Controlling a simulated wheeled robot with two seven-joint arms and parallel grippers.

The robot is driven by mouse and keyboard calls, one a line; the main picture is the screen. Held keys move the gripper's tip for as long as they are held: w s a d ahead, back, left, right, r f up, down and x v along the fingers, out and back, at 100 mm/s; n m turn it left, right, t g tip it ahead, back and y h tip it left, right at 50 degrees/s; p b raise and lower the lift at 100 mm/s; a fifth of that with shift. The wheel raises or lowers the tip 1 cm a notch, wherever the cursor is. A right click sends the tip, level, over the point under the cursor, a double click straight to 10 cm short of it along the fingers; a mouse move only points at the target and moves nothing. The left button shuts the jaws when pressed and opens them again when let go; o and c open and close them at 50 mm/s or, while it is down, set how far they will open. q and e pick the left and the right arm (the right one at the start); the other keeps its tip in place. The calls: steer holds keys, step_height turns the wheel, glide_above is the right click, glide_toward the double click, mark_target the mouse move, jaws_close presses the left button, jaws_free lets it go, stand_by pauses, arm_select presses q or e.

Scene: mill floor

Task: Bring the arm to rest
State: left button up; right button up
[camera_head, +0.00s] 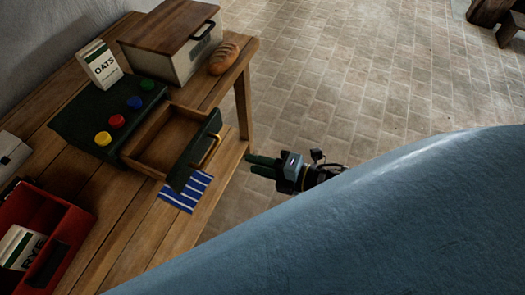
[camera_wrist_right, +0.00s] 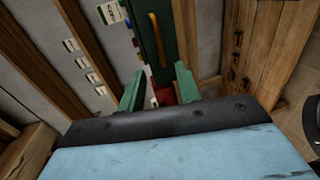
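My right gripper (camera_head: 251,165) hangs in the air past the table's right edge, beside the open drawer (camera_head: 152,168), and touches nothing in view. In the right wrist view its two green fingers (camera_wrist_right: 158,84) stand apart with nothing held between them. The drawer's dark green front and its brass handle (camera_head: 212,151) are to the left of the fingertips. The handle also shows in the right wrist view (camera_wrist_right: 154,38), beyond the fingers. My blue arm covers the lower right of the head view. My left gripper is not in view.
The wooden table (camera_head: 118,205) carries a green cabinet with coloured knobs (camera_head: 116,121), an oats box (camera_head: 101,66), a bread bin (camera_head: 170,42), a loaf (camera_head: 223,58), a striped cloth (camera_head: 185,192) and a red crate (camera_head: 72,228).

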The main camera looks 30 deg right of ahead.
steer(key=shift+s+d+r, duration=0.1)
steer(key=shift+s+d, duration=0.15)
steer(key=shift+s, duration=0.1)
stand_by(0.3)
steer(key=s+d+f+m+g+h+b, duration=0.1)
steer(key=s+d+f+m+g+h, duration=0.2)
steer(key=d+f+m, duration=0.75)
steer(key=s+d+f+m+h+b, duration=0.1)
steer(key=s+f+m+h, duration=0.3)
steer(key=f, duration=1.3)
steer(key=s+a+f+m+g+h+b, duration=0.1)
steer(key=s+f+m+g, duration=0.3)
steer(key=s+f, duration=0.4)
steer(key=s+a+f+m+g+h, duration=0.1)
steer(key=s+f+m+g, duration=0.3)
steer(key=s+f, duration=0.4)
steer(key=s+a+m, duration=0.1)
steer(key=s, duration=0.5)
steer(key=shift+a+h+b, duration=0.15)
steer(key=shift+h+b, duration=0.15)
steer(key=shift+b, duration=0.1)
